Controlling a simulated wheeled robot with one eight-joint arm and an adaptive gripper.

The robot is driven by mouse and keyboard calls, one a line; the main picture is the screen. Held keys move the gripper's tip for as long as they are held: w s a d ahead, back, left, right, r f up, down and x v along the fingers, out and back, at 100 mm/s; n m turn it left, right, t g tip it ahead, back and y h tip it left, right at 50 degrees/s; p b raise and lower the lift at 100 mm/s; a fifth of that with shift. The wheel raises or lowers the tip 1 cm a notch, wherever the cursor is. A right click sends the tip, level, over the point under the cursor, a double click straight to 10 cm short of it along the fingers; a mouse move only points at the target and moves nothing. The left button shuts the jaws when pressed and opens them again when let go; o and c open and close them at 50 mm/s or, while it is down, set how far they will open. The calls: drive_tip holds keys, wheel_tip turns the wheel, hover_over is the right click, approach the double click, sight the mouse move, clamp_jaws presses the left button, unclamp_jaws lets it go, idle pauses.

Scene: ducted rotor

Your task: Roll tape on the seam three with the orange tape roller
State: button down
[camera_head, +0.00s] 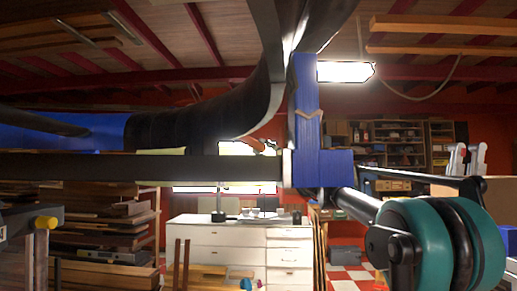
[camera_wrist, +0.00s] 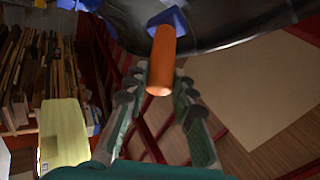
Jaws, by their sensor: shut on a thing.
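The orange tape roller (camera_wrist: 161,62) shows in the wrist view as an orange handle with a blue part (camera_wrist: 168,20) at its far end. My gripper (camera_wrist: 160,84) is shut on the handle, its green and dark fingers on either side. The blue end is close to the curved black duct surface (camera_wrist: 235,25); I cannot tell whether it touches. In the head view the black duct (camera_head: 200,118) curves across the upper middle, above a long dark beam (camera_head: 120,167). A small orange patch (camera_head: 257,144) shows behind the duct, perhaps the roller. Seam three cannot be made out.
A blue bracket (camera_head: 306,125) joins the beam's right end in the head view. Pale yellow pieces (camera_head: 168,152) show by the beam, and a pale yellow block (camera_wrist: 63,130) in the wrist view. White drawers (camera_head: 230,240), wood stacks (camera_head: 100,220) and shelves (camera_head: 405,135) stand behind.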

sight(250, 138)
drive_tip(key=shift+w+d+f, duration=0.1)
drive_tip(key=shift+w+d, duration=0.25)
drive_tip(key=shift+w+d+f, duration=0.2)
drive_tip(key=shift+w+d, duration=0.3)
drive_tip(key=shift+w+d+f, duration=0.2)
drive_tip(key=shift+w+d, duration=0.3)
idle(0.3)
drive_tip(key=shift+n+g+h, duration=0.3)
drive_tip(key=shift+n+g, duration=0.2)
drive_tip(key=shift+s+a+r, duration=0.6)
drive_tip(key=shift+s+a, duration=0.2)
drive_tip(key=shift+s, duration=0.05)
drive_tip(key=shift+s+a+r, duration=0.55)
drive_tip(key=shift+s+a, duration=0.3)
drive_tip(key=shift+s+a+r, duration=0.6)
drive_tip(key=shift+s+a, duration=0.2)
drive_tip(key=shift+s, duration=0.05)
drive_tip(key=shift+s+a+r, duration=0.1)
drive_tip(key=shift+s+a, duration=0.4)
drive_tip(key=shift+w+a, duration=0.1)
